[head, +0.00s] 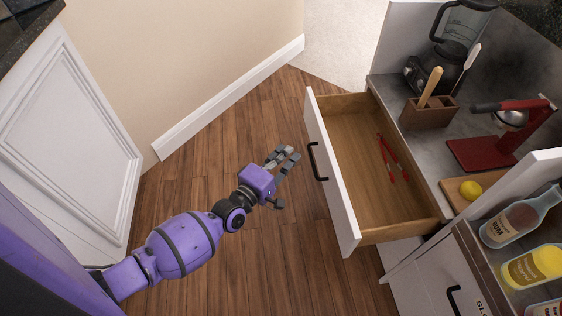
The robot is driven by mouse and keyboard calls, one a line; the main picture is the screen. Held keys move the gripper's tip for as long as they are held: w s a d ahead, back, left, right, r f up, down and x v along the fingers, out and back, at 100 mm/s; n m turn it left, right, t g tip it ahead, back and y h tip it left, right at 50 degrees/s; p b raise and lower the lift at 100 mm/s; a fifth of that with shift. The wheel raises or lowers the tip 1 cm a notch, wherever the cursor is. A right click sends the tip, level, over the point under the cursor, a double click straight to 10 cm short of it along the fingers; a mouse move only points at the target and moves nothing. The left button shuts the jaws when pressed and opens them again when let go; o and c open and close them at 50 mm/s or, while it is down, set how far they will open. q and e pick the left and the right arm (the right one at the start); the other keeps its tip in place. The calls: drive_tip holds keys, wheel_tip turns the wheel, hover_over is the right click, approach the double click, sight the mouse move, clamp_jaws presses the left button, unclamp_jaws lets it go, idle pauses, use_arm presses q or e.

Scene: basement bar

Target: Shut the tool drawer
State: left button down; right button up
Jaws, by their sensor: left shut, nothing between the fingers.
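The tool drawer (343,205) is pulled well out of the cabinet on the right, with a white front, a black handle (316,162) and a wooden inside. Red-handled pliers (390,160) lie in it toward the cabinet side. My left gripper (284,155) is shut and empty. In the picture it is just left of the drawer front and its handle, with a small gap of floor showing between them. My right gripper is not in view.
A white cabinet door (70,140) stands at left. Wooden floor (215,135) is clear between.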

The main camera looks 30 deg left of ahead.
sight(311, 155)
use_arm(q)
drive_tip(key=w+d, duration=0.4)
drive_tip(key=w, duration=0.3)
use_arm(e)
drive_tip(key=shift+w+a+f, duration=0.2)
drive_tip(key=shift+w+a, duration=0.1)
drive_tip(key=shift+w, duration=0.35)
use_arm(q)
drive_tip(key=shift+d, duration=0.15)
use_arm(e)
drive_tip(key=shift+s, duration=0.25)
use_arm(q)
drive_tip(key=shift+w+d+b, duration=0.3)
drive_tip(key=shift+d, duration=0.25)
drive_tip(key=w+d+b, duration=0.5)
drive_tip(key=w+d, duration=0.6)
drive_tip(key=d, duration=0.5)
drive_tip(key=shift+d, duration=0.2)
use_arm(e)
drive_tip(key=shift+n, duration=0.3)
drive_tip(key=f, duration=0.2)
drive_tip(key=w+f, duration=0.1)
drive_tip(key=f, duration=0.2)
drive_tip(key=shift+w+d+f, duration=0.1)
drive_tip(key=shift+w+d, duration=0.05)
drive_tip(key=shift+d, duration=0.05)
